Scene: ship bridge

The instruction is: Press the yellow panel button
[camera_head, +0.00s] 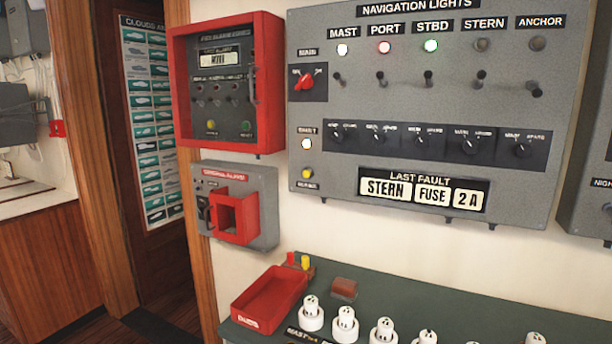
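A small round yellow button (307,173) sits at the lower left of the grey navigation lights panel (330,205), above a small dark label. A second small yellow button (211,125) is inside the red-framed alarm box (183,90) to the left, beside a green button (246,126). The pictures do not show which one the task means. My gripper is not in view, and nothing covers either button.
A grey box with a red square guard (234,217) is below the alarm box. A green-topped counter (400,292) juts out below the panel, holding a red tray (268,298) and several white sockets (346,325). A doorway is at left.

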